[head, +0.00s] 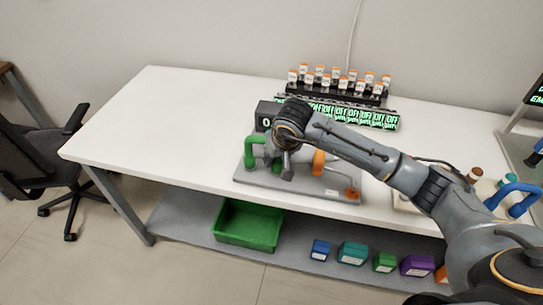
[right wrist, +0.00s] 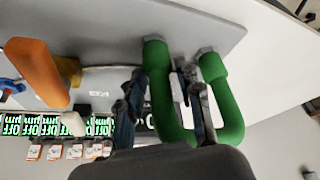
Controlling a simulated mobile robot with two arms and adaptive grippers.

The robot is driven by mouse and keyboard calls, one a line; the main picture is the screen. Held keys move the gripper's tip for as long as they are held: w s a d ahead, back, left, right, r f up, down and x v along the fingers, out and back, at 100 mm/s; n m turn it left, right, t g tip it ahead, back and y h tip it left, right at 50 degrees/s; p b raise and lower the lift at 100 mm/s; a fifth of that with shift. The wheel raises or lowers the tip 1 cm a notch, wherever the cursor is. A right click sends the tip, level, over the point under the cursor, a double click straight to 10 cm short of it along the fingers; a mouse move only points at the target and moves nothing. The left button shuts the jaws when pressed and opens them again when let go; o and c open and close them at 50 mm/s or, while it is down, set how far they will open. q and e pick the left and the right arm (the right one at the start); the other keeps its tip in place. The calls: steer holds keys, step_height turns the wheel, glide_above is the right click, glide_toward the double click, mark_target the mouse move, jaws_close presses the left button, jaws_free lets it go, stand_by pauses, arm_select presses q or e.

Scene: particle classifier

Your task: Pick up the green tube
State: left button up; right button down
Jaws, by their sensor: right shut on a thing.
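The green tube (head: 250,151) is a U-shaped pipe at the left end of a grey base plate (head: 308,188) on the table. In the right wrist view the green tube (right wrist: 229,104) has both ends at grey fittings on the plate. My right gripper (head: 278,166) is beside it in the head view, partly hidden by my wrist. In the right wrist view my right gripper (right wrist: 165,80) has one finger on each side of one leg of the tube and is shut on it. My left gripper is not in view.
An orange handle (right wrist: 38,72) stands on the same plate. Behind are a display row (head: 372,117) and a rack of orange-capped bottles (head: 335,91). A green bin (head: 247,226) and several coloured boxes sit on the lower shelf. The table's left part (head: 160,115) is clear.

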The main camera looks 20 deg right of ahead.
steer(key=shift+w+r, duration=0.15)
steer(key=shift+r, duration=0.35)
step_height(320, 180, up, 2)
steer(key=shift+w+r+b, duration=0.1)
steer(key=shift+b, duration=0.65)
steer(key=s+a+r+b, duration=0.2)
steer(key=s+a+r, duration=0.7)
steer(key=s, duration=0.2)
steer(key=shift+r+b, duration=0.35)
steer(key=shift+r, duration=0.05)
steer(key=shift+r, duration=0.2)
steer(key=shift+s+r+p, duration=0.1)
steer(key=shift+r+p, duration=0.85)
steer(key=shift+r, duration=1.15)
steer(key=shift+r, duration=0.1)
